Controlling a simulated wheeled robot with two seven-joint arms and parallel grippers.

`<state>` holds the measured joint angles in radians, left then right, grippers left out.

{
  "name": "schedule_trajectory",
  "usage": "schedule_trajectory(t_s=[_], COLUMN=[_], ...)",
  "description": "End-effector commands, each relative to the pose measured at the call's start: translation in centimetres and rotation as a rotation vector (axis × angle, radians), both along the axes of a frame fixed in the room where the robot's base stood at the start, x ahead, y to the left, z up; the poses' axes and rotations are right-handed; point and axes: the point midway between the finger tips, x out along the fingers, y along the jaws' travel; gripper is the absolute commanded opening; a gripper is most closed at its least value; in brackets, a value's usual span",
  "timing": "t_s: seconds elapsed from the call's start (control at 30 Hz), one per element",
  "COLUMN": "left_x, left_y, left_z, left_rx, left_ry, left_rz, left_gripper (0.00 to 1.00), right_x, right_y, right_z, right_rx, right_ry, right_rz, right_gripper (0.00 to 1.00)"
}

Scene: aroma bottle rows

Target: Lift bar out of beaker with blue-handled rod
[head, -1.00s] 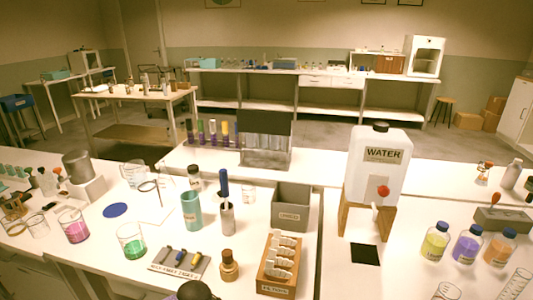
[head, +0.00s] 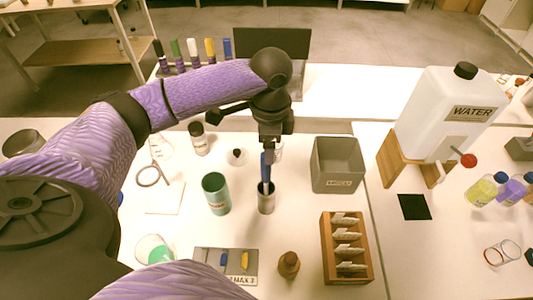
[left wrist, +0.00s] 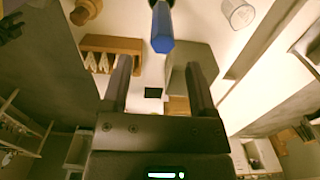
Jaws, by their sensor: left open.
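The blue-handled rod (head: 265,170) stands upright in a small metal cup (head: 266,204). My left gripper (head: 268,148) is open and points down from above at the top of the handle. In the left wrist view, the blue handle (left wrist: 161,32) shows just beyond the open fingers (left wrist: 158,65), roughly centred between them, and they are not closed on it. A glass beaker with green liquid (head: 154,249) stands at the lower left, partly hidden by my arm. I cannot make out a bar in it. My right gripper is not in view.
A teal cup (head: 216,194) stands left of the metal cup, and a grey bin (head: 338,165) to the right. In front are a labelled tool tray (head: 225,266), a brown bottle (head: 289,264) and a wooden rack (head: 345,249). Capped markers stand behind.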

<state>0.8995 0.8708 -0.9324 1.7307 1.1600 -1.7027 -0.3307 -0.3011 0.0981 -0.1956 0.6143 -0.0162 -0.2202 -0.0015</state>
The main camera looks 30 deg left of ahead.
Motion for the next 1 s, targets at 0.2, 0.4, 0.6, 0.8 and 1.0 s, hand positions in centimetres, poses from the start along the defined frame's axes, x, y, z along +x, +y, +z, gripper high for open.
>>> schedule_trajectory(t_s=[0.2, 0.4, 0.6, 0.8, 1.0], left_x=[-0.2, -0.2, -0.2, -0.2, -0.2], left_y=[0.6, 0.6, 0.6, 0.6, 0.6], left_z=[-4.4, -5.6, -5.5, -5.5, -5.5], left_rx=[0.001, 0.001, 0.000, 0.000, 0.000], left_ry=[0.002, -0.002, -0.002, -0.002, -0.002], left_rz=[0.001, 0.001, 0.001, 0.001, 0.001], left_gripper=[0.74, 0.74, 0.57, 0.15, 0.00], right_x=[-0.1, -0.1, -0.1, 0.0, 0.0], right_y=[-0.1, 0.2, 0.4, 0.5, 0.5], right_z=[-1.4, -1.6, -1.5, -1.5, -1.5], right_rx=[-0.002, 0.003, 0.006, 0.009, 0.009], right_ry=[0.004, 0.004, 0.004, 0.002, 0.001], right_rz=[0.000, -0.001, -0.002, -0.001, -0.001], right_gripper=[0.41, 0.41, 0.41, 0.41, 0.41])
